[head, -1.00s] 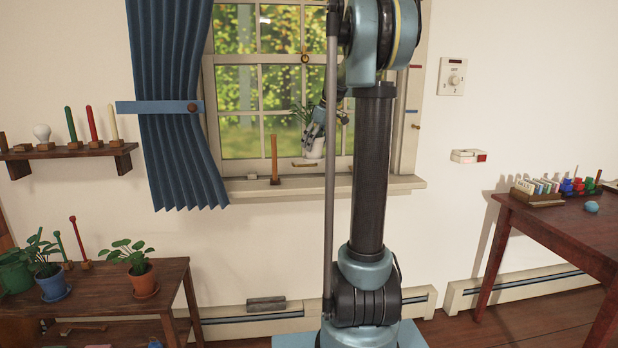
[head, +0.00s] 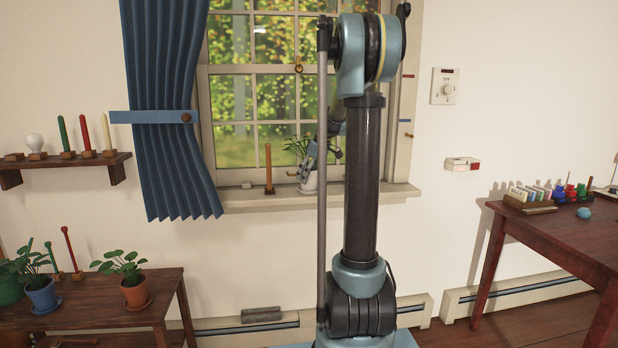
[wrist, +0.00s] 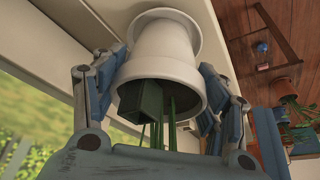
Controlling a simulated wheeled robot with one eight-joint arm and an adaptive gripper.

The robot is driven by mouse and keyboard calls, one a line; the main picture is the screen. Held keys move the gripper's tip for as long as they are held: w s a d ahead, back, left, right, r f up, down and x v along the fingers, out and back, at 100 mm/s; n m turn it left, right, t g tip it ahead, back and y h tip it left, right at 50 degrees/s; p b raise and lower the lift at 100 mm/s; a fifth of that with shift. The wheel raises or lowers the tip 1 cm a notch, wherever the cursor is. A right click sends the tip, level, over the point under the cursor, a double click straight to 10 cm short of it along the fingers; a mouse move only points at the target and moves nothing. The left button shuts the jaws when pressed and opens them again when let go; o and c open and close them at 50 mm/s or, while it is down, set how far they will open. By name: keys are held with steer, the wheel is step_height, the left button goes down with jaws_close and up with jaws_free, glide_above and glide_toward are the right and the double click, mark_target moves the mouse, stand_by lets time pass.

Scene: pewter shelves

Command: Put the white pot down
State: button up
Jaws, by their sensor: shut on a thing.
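The white pot (head: 308,184) holds a green plant (head: 297,148) and is at the window sill (head: 240,200), right of an orange-brown stick. It looks upright and low at the sill; the head view is too small to tell whether it fully rests. In the wrist view the white pot (wrist: 165,55) appears inverted, its rim towards me and a pale saucer-like disc (wrist: 190,18) at its base. My gripper (wrist: 165,68) has a finger on each side of the pot and is shut on it. In the head view my gripper (head: 310,162) is partly hidden by my arm.
The orange-brown stick (head: 268,168) stands on the sill close to the pot's left. A blue curtain (head: 165,80) hangs further left. A plant table (head: 150,300) is at lower left, and a wooden table (head: 560,235) with small items is at right. The sill's right end looks clear.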

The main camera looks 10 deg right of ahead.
steer(key=o, duration=1.8)
steer(key=shift+c, duration=0.2)
steer(key=shift+r, duration=0.1)
steer(key=v, duration=1.2)
steer(key=s+a+f+m+h, duration=0.15)
steer(key=s+f, duration=0.35)
steer(key=s, duration=0.6)
steer(key=s+a+f+m, duration=0.2)
steer(key=s+f+m, duration=0.15)
steer(key=s, duration=0.75)
steer(key=s+f+m+g+h, duration=0.1)
steer(key=s+f+m, duration=0.2)
steer(key=s+f, duration=1.5)
steer(key=shift+s+d+m+h, duration=0.3)
steer(key=shift+s+m+h, duration=0.1)
steer(key=shift+s, duration=0.1)
